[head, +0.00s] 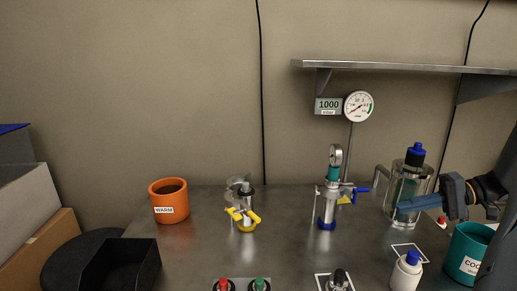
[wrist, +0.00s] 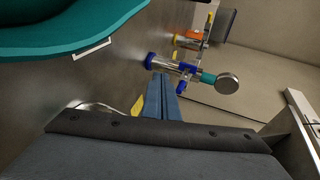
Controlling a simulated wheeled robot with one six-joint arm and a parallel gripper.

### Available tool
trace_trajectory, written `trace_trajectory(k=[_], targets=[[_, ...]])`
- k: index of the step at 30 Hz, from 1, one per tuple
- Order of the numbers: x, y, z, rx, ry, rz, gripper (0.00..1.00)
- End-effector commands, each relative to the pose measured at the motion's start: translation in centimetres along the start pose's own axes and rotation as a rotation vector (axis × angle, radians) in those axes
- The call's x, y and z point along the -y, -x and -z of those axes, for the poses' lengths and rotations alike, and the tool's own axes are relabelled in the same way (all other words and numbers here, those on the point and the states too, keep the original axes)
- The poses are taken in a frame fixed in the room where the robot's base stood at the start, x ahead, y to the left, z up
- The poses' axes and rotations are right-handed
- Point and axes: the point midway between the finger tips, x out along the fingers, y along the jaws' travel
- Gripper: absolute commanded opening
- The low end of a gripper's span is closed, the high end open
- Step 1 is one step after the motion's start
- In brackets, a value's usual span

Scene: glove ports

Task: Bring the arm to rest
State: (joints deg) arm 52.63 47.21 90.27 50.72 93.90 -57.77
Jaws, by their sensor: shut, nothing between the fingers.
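My gripper (head: 418,203) is at the right of the head view, above the bench and level with the glass bottle. Its blue fingers are together with nothing between them, pointing left. In the wrist view my gripper (wrist: 161,97) shows as two blue fingers side by side, reaching toward the bench fittings. The fingers overlap the lower part of the clear bottle with a blue cap (head: 415,154) in the head view; I cannot tell whether they touch it.
A teal COOL pot (head: 464,252) and a white blue-capped bottle (head: 406,272) stand below my gripper. A blue-handled gauge fitting (head: 328,205) stands left. An orange WARM pot (head: 170,203) is far left. A metal shelf (head: 400,67) hangs above. Open bench lies between the fittings.

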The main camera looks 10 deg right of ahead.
Motion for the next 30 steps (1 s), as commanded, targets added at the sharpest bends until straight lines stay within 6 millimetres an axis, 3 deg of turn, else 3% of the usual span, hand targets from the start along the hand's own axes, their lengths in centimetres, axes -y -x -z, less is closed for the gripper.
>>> trace_trajectory(k=[2,6,12,21,25,30], targets=[[2.0,-3.3,-1.2,0.075,-0.040,-0.082,0.00],[4.9,-9.7,-5.5,0.216,-0.123,-0.313,0.00],[7.7,-15.6,-13.1,0.326,-0.132,-0.675,0.00],[10.6,-18.9,-23.0,0.290,0.090,-1.074,0.00],[11.3,-19.4,-25.3,0.248,0.191,-1.139,0.00],[11.6,-19.8,-26.5,0.217,0.252,-1.163,0.00]])
